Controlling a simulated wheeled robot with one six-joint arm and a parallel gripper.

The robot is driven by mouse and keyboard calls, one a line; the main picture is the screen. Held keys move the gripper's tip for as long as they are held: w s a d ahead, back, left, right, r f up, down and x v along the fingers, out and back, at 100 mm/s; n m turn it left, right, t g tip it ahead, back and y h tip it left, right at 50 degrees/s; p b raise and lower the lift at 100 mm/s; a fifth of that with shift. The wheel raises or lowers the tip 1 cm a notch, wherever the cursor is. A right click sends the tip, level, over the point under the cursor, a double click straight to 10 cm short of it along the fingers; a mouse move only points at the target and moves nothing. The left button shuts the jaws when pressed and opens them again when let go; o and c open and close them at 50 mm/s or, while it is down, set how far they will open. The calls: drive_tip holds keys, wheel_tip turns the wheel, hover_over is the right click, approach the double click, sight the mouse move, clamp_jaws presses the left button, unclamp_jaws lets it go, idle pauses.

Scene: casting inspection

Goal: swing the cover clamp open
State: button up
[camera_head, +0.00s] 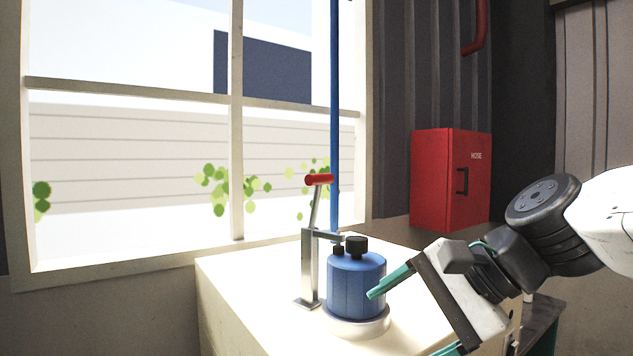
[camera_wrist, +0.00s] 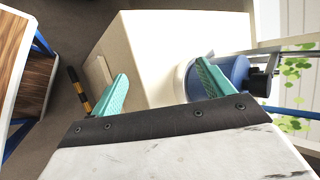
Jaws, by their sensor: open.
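The cover clamp (camera_head: 308,268) is a grey metal toggle clamp on the pale bench top, with a red-gripped handle (camera_head: 319,180) standing up, leaning slightly right. Its short arm reaches right, with a black tip (camera_head: 338,250) over the lid of a blue cylinder (camera_head: 356,288). A larger black knob (camera_head: 356,245) sits on that lid. My gripper (camera_head: 404,324) is open and empty, right of the cylinder; one teal finger overlaps the cylinder's edge in the head view. In the wrist view, my gripper (camera_wrist: 162,72) has its right finger in front of the blue cylinder (camera_wrist: 236,70); contact is unclear.
The cylinder stands on a round white base (camera_head: 357,327) on the pale bench (camera_head: 240,300). A window is behind, with a blue vertical pipe (camera_head: 335,120). A red hose box (camera_head: 450,180) hangs on the wall. A wooden-topped table (camera_wrist: 15,50) is left in the wrist view.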

drive_tip(key=w+a+r+m+t+y, duration=0.3)
drive_tip(key=w+a+r+m+y, duration=0.15)
drive_tip(key=w+r+m, duration=0.35)
drive_tip(key=m+t, duration=0.4)
drive_tip(key=m, duration=0.3)
approach(324, 178)
drive_tip(key=shift+y, duration=0.45)
drive_tip(key=x, duration=0.2)
drive_tip(key=f+x, duration=0.1)
drive_tip(key=x, duration=0.1)
drive_tip(key=shift+w+a, duration=0.15)
drive_tip(key=shift+w, duration=0.05)
drive_tip(key=shift+w+a+r+m, duration=0.2)
drive_tip(key=shift+w+m, duration=0.1)
drive_tip(key=shift+m, duration=0.1)
drive_tip(key=x, duration=0.7)
drive_tip(key=shift+w, duration=0.1)
drive_tip(key=c, duration=1.4)
